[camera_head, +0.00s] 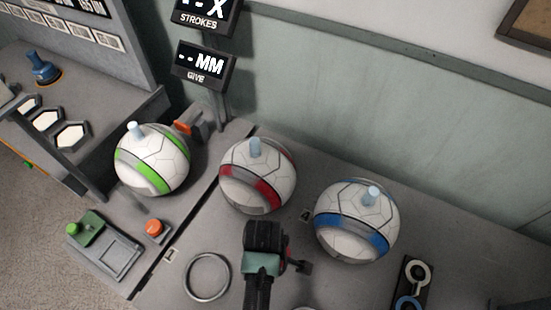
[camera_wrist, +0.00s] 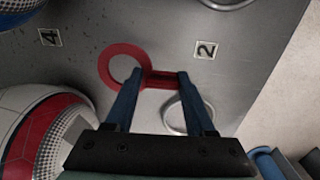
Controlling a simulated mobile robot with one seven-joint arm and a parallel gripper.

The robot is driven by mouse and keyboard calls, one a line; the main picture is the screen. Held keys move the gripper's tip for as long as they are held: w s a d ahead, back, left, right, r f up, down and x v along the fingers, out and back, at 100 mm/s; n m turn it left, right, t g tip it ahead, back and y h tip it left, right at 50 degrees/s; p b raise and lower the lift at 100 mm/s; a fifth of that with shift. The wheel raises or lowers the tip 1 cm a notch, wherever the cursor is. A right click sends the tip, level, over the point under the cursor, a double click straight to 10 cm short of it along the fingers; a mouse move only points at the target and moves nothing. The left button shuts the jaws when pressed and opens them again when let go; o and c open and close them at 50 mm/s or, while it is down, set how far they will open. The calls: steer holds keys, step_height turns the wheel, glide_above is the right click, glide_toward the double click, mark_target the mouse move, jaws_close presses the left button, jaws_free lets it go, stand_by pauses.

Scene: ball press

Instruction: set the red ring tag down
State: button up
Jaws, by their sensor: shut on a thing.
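The red ring tag (camera_wrist: 117,82) shows in the wrist view, with its round loop to the left and its short bar between my fingertips. My gripper (camera_wrist: 160,79) is shut on that bar. The tag is over the grey table top (camera_wrist: 240,75), between the markers "4" (camera_wrist: 49,37) and "2" (camera_wrist: 206,50). I cannot tell whether it touches the surface. In the head view my gripper (camera_head: 264,262) is in front of the red-banded ball (camera_head: 250,180), and the tag is hidden there.
A blue-banded ball (camera_head: 350,230) and a green-banded ball (camera_head: 145,150) stand at either side. An empty metal ring (camera_head: 190,285) lies left of my gripper. A dark holder (camera_head: 411,293) with white and blue ring tags is at right. An orange button (camera_head: 155,227) is at left.

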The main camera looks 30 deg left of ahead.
step_height(320, 180, down, 8)
steer(key=shift+r+b, duration=0.1)
steer(key=shift+b, duration=0.25)
steer(key=o, duration=1.3)
step_height(320, 180, up, 12)
steer(key=shift+p, duration=0.7)
